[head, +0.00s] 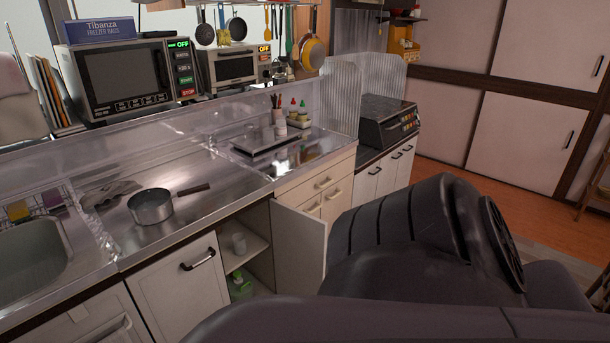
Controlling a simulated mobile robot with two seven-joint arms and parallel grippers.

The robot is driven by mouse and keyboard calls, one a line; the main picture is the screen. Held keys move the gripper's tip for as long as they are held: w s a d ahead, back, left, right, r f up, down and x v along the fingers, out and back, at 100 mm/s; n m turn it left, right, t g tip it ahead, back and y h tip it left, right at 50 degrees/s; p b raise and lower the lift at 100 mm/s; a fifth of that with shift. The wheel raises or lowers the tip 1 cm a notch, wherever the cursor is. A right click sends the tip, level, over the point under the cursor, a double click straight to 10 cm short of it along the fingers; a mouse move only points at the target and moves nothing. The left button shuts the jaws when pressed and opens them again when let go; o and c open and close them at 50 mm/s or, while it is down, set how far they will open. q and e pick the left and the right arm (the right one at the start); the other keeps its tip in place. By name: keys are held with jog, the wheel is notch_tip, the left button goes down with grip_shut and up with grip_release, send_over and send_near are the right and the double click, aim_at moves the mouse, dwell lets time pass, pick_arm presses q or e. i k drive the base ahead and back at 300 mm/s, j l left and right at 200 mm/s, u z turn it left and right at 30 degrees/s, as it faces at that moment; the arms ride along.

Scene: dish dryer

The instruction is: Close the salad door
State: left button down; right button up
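A white cabinet door (311,247) under the counter stands open, swung out towards me. The open cabinet (263,252) beside it shows a shelf with a small pale cup (239,243) and a green bottle (240,285) below. Nothing in the view is marked as a salad door, and this is the only door that I see open. Large dark parts of my own arm fill the lower right and hide the floor in front of the cabinet and part of the fronts to its right. Neither gripper is in view.
A pot (151,206) stands on the steel counter (190,174) by the sink (33,262). A closed cabinet door (183,285) with a black handle is left of the opening, and drawers (325,182) are to its right.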

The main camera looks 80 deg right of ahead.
aim_at(299, 238)
jog(key=k+l, duration=0.1)
jog(key=l, duration=0.5)
jog(key=k+l, duration=0.15)
jog(key=l, duration=0.45)
jog(key=k+l, duration=0.1)
jog(key=l, duration=0.5)
jog(key=k+l, duration=0.1)
jog(key=l, duration=0.55)
jog(key=k+l, duration=0.15)
jog(key=l, duration=0.45)
jog(key=k+l, duration=0.1)
jog(key=l, duration=0.5)
jog(key=k+l, duration=0.15)
jog(key=l, duration=0.45)
jog(key=k+l, duration=0.1)
jog(key=l, duration=0.5)
jog(key=k+j, duration=0.15)
jog(key=j, duration=0.2)
jog(key=k+j+u, duration=0.15)
jog(key=j, duration=0.15)
